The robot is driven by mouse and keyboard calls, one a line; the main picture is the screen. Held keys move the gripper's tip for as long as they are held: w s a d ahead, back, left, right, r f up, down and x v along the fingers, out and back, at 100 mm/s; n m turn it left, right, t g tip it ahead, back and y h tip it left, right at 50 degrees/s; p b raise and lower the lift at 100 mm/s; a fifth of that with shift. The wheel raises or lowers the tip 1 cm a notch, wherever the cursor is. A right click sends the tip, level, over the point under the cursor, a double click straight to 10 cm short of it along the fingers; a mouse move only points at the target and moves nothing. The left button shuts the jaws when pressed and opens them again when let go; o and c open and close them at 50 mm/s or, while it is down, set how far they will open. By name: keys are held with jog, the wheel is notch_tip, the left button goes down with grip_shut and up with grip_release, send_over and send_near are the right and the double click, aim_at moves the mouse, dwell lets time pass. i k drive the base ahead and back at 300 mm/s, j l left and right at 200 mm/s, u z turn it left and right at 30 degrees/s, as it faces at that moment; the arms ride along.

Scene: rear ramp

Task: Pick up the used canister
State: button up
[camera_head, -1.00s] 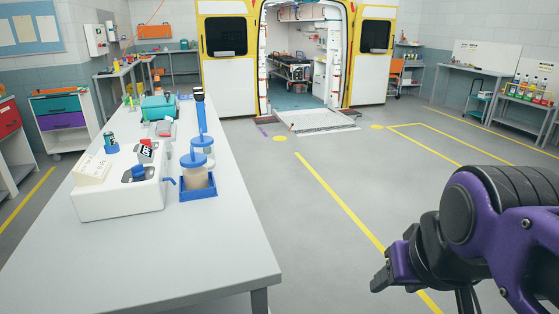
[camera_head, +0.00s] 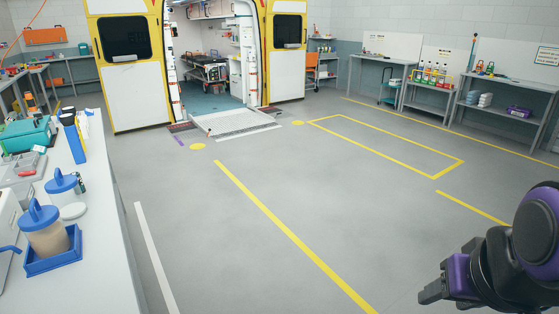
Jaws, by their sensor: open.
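A canister with a blue lid and cloudy beige contents (camera_head: 47,238) stands upright in a blue tray (camera_head: 55,264) on the white bench at the left; it looks like the used one. A second, paler canister with a blue lid (camera_head: 65,194) stands just behind it. My gripper (camera_head: 432,292) is at the lower right, over open floor and far from both canisters. It is open and nothing shows in it; its fingers are small and dark in this view.
The bench (camera_head: 106,265) runs along the left edge, with a teal case (camera_head: 27,134) and a blue upright item (camera_head: 74,140) farther back. The floor between bench and arm is clear. An ambulance with a lowered ramp (camera_head: 232,122) stands behind; shelves (camera_head: 505,100) line the right.

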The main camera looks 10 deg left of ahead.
aim_at(44, 228)
jog(key=i+l+u, duration=0.15)
jog(key=i, duration=0.35)
jog(key=i+l+u, duration=0.2)
jog(key=i, duration=0.25)
jog(key=i+u, duration=0.2)
jog(key=u, duration=0.2)
jog(key=i+u, duration=0.15)
jog(key=u, duration=0.25)
jog(key=i+l+u, duration=0.1)
jog(key=u, duration=0.25)
jog(key=i+u, duration=0.15)
jog(key=u, duration=0.25)
jog(key=i+l+u, duration=0.1)
jog(key=u, duration=0.35)
jog(key=i+l+u, duration=0.1)
jog(key=u, duration=0.3)
jog(key=i+l, duration=0.05)
